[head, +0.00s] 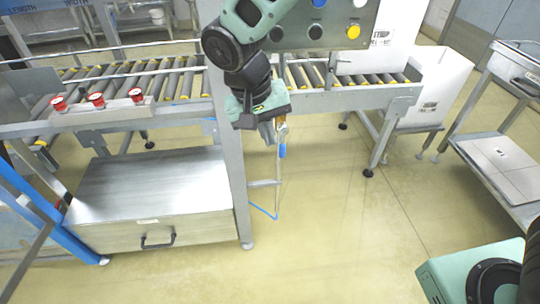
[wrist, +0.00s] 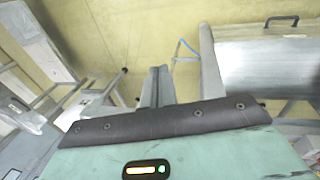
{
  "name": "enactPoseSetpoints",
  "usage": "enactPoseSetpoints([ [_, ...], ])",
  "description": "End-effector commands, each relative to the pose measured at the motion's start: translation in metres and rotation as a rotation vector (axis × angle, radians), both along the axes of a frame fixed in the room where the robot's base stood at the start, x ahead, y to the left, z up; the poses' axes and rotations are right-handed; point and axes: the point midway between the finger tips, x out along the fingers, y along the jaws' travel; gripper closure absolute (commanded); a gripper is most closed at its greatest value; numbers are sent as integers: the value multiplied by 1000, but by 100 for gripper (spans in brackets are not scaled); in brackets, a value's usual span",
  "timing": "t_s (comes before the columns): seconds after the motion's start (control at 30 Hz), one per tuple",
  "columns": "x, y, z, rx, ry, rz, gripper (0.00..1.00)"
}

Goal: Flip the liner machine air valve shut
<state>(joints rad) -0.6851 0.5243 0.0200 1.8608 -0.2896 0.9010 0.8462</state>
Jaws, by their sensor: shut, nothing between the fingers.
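The air valve (head: 282,133) shows in the head view as a small brass-coloured fitting on a thin vertical pipe beside the conveyor leg. Its blue handle (head: 282,151) points down. My gripper (head: 268,134) is shut and empty, pointing down just left of the valve. I cannot tell whether it touches the valve. In the wrist view the closed fingers of my gripper (wrist: 157,84) show at the centre. The valve cannot be made out there. A thin blue air hose (wrist: 186,46) shows beyond the fingers and also runs to the pipe's foot in the head view (head: 262,211).
A roller conveyor (head: 180,86) runs behind my gripper, with red buttons (head: 97,100) at left. A metal post (head: 229,150) and drawer cabinet (head: 152,196) stand left of the valve. A metal cart (head: 503,164) stands at right. The floor (head: 340,220) between is clear.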

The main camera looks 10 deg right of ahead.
Motion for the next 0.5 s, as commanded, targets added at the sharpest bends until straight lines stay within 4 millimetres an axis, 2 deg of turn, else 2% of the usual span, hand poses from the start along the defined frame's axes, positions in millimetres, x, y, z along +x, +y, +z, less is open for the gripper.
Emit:
enactPoseSetpoints([
  [0.03,17,6,-24,-39,-31,-39,100],
  [0.2,67,16,-67,-157,-174,-177,100],
  [0.33,93,23,-88,-221,-280,-247,100],
  [0.5,112,28,-100,-259,-369,-294,100],
])
